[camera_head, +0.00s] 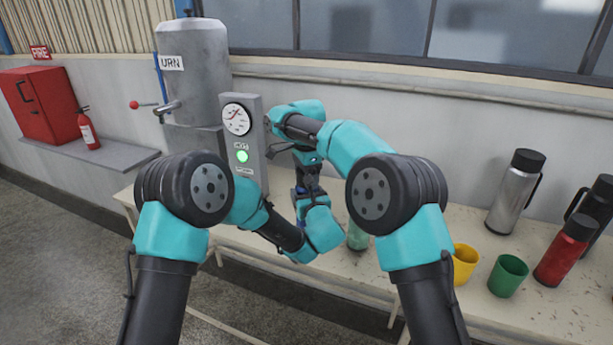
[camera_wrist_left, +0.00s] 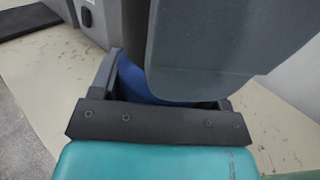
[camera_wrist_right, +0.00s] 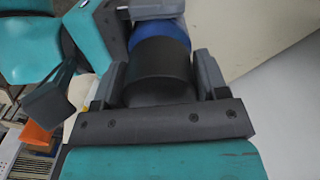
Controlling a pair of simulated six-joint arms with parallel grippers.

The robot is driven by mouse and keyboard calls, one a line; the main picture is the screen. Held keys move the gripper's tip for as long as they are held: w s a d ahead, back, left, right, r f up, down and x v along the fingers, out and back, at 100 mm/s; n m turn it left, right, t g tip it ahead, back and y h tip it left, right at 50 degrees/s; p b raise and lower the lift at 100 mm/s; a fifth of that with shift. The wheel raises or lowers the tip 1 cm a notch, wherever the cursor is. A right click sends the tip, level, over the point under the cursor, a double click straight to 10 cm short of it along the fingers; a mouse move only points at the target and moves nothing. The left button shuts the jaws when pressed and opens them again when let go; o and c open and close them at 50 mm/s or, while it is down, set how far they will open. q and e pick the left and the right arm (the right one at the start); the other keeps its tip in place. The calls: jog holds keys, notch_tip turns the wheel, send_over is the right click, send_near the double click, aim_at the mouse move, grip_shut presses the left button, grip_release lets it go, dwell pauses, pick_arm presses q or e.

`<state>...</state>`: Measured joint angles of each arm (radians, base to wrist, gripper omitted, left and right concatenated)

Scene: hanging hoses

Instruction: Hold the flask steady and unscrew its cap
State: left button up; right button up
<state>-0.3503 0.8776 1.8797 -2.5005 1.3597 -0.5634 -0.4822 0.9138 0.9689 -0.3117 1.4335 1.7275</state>
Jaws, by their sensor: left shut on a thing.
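The flask is blue with a black cap. In the left wrist view its blue body (camera_wrist_left: 135,85) sits between the fingers of my left gripper (camera_wrist_left: 165,95), which is shut on it. In the head view my left gripper (camera_head: 301,204) is near the middle, and the arms hide most of the flask. In the right wrist view the cap (camera_wrist_right: 158,68) is between the fingers of my right gripper (camera_wrist_right: 160,85), with the blue body (camera_wrist_right: 160,28) beyond it. Whether those fingers press on the cap cannot be told.
A grey urn (camera_head: 195,75) with a gauge panel (camera_head: 240,155) stands close to the left. A pale green cup (camera_head: 357,236), yellow cup (camera_head: 465,262), green cup (camera_head: 508,276), silver flask (camera_head: 514,195) and red flask (camera_head: 566,252) stand on the table to the right.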

jog(key=c, duration=0.5)
jog(key=n, duration=0.3)
jog(key=shift+n, duration=0.4)
jog(key=n, duration=0.3)
jog(key=shift+n, duration=0.4)
jog(key=n, duration=1)
jog(key=shift+r, duration=0.1)
jog(key=n, duration=1.8)
jog(key=shift+r, duration=0.65)
jog(key=shift+r, duration=0.3)
